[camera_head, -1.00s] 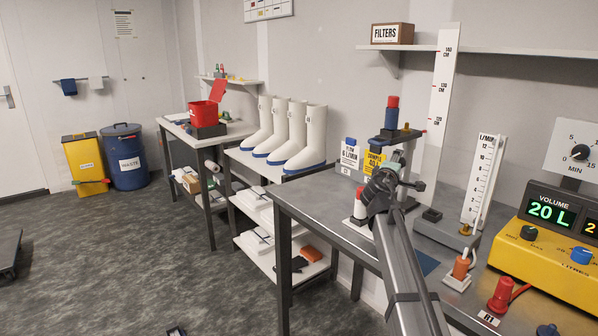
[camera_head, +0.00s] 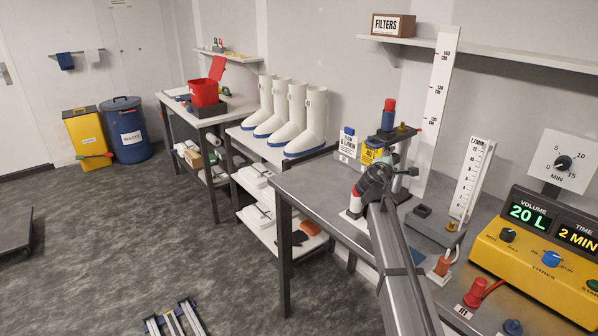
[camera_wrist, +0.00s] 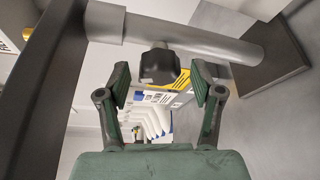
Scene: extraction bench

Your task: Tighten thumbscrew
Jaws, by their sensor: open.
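The thumbscrew, a dark ribbed knob (camera_wrist: 158,66), sits under a grey horizontal bar (camera_wrist: 195,38) in the wrist view. My gripper (camera_wrist: 160,84) is open, with one green-padded finger on each side of the knob and a visible gap at both sides. In the head view, my gripper (camera_head: 374,182) is at the bench stand (camera_head: 390,136), which carries a red and blue cylinder (camera_head: 388,114) on top. My arm hides the lower part of the stand, and the fingertips and knob cannot be made out clearly there.
A yellow card (camera_head: 369,154) and a white card (camera_head: 347,143) stand behind my gripper. A tall ruler (camera_head: 437,100), a flow scale (camera_head: 472,180) and a yellow control unit (camera_head: 540,250) stand to the right. The bench's left part (camera_head: 305,185) is clear.

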